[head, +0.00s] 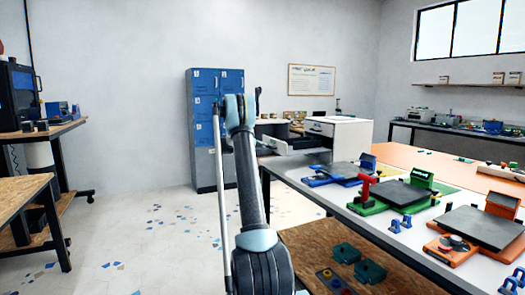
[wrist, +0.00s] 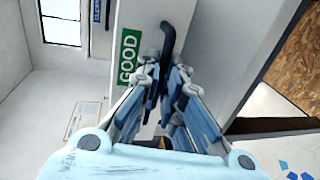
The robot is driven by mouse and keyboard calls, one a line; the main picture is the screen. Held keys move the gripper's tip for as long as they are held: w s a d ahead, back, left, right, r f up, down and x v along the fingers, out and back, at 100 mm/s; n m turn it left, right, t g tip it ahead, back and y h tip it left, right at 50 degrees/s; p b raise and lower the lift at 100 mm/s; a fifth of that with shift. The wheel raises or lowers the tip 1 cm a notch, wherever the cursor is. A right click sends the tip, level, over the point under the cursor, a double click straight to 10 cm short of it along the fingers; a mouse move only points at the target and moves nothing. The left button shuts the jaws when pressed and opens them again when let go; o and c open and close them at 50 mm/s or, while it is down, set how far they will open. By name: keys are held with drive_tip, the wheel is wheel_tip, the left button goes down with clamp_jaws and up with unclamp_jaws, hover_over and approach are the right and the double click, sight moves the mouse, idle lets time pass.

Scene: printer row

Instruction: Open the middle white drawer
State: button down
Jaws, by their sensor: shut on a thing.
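The white drawer cabinet (head: 352,134) stands on the table's far end in the head view. Its upper drawer front (head: 320,129) is closed. Below it, a white drawer (head: 296,145) is pulled out toward the left, and my arm hides part of that side. In the wrist view, a white drawer front (wrist: 128,20) carries a green GOOD label (wrist: 129,57) and a dark bar handle (wrist: 168,38). My gripper (wrist: 166,80) is shut on the lower part of this handle. The head view does not clearly show my gripper.
The table (head: 345,200) holds a blue press (head: 335,174), a green press (head: 395,195) and an orange press (head: 480,230). Blue lockers (head: 205,120) stand against the back wall. The floor left of my arm is open, with scattered blue flecks. A wooden bench (head: 25,195) is at far left.

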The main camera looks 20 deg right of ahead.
drive_tip(key=shift+f, duration=0.15)
drive_tip(key=c, duration=1.8)
unclamp_jaws()
drive_tip(key=shift+o, duration=0.2)
drive_tip(key=v, duration=1.2)
